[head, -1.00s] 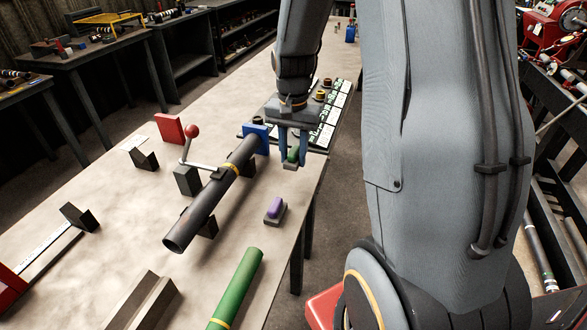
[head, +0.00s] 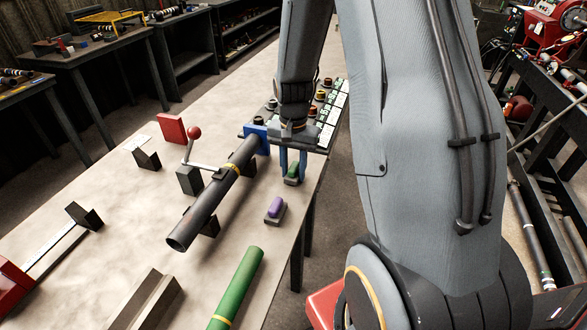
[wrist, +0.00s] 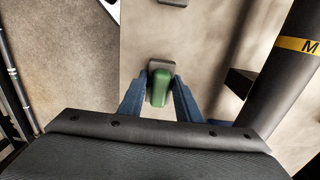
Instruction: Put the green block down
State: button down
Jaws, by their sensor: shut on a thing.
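The green block (head: 293,169), with a grey base (head: 291,181) under it, is near the table's right edge in the head view. My gripper (head: 292,167) points down and its blue fingers are shut on the green block. The wrist view also shows the green block (wrist: 160,90) between the two fingertips, its grey base partly hidden behind it. I cannot tell whether the base touches the table or hangs just above it. A purple block (head: 275,207) on a similar grey base stands closer to the camera.
A dark shaft (head: 212,200) with a yellow band lies on supports to the left. A green tube (head: 238,290) lies at the front. A panel of buttons (head: 325,125) is behind my gripper. The worktable (head: 100,215) has bare patches; its right edge is close.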

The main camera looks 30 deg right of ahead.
aim_at(294, 168)
jog(key=shift+f, duration=0.4)
jog(key=c, duration=1.3)
grip_release()
jog(key=shift+a, duration=0.15)
jog(key=shift+s+f, duration=0.1)
jog(key=shift+s, duration=0.05)
jog(key=shift+s, duration=0.1)
jog(key=r+b, duration=0.1)
jog(key=r, duration=0.1)
jog(key=r+b, duration=0.1)
jog(key=r, duration=0.5)
jog(key=shift+d+r+b, duration=0.2)
jog(key=shift+d+b, duration=0.05)
jog(key=shift+b, duration=0.15)
jog(key=shift+s+a+r, duration=0.1)
jog(key=shift+a+r, duration=0.05)
jog(key=shift+a, duration=0.1)
jog(key=s+a+n, duration=0.3)
jog(key=s, duration=0.1)
jog(key=s+a+n, duration=0.3)
jog(key=s, duration=0.1)
jog(key=s+a+n+t, duration=0.1)
jog(key=s+a+n, duration=0.2)
jog(key=s+a, duration=0.1)
jog(key=shift+s+f, duration=0.2)
jog(key=shift+f, duration=0.2)
